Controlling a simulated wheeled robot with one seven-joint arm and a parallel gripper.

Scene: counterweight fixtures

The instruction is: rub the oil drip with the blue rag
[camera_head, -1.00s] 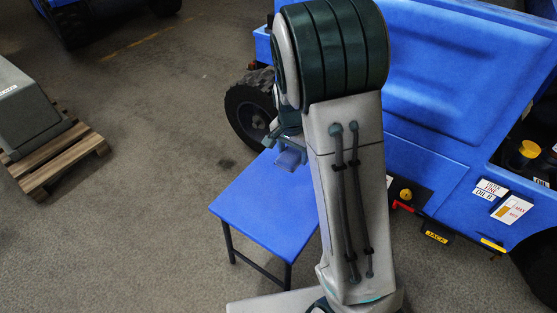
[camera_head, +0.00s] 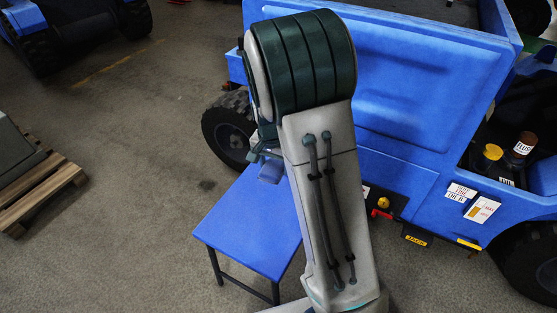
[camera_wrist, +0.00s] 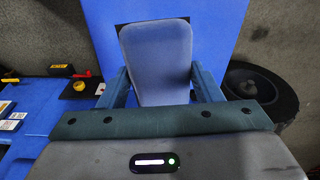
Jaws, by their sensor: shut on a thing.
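My gripper (camera_wrist: 157,88) is shut on the blue rag (camera_wrist: 157,60), a pale blue pad with rounded corners that stands up between the two fingers in the wrist view. In the head view the rag (camera_head: 270,172) shows just above the back part of a blue table (camera_head: 245,225), partly behind my arm. In the wrist view a dark patch (camera_wrist: 121,32) edges the rag against the blue surface; I cannot tell if it is shadow or oil. A dark spot (camera_head: 207,185) marks the floor left of the table. I cannot tell which mark, if any, is the oil drip.
A blue vehicle (camera_head: 400,75) with a black wheel (camera_head: 228,135) stands behind and right of the table. Yellow-capped (camera_head: 493,152) and brown-capped (camera_head: 523,143) containers sit in its open bay. A wooden pallet (camera_head: 45,190) lies at left. The floor between is clear.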

